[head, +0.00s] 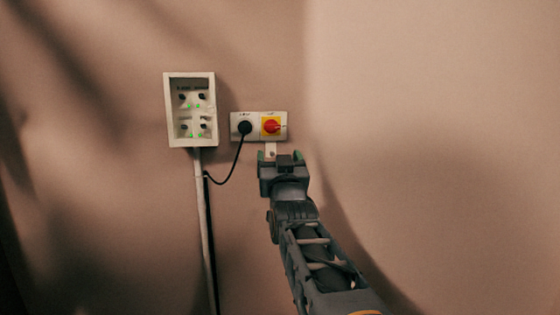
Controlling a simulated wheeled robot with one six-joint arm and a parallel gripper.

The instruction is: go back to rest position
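My gripper (280,157) is raised in front of the wall, just below a red rotary switch (271,126) on a yellow plate. Its two green-tipped fingers stand apart, so it looks open. A small pale strip (270,148) shows between the fingers, under the switch housing. I cannot tell whether it touches the gripper, and its lower end is hidden. My arm reaches up from the lower right.
A white panel box (190,139) with green lights hangs at the left on a pale vertical conduit (201,220). A black plug (245,127) with a looping black cable (231,172) sits beside the switch. The right wall is bare.

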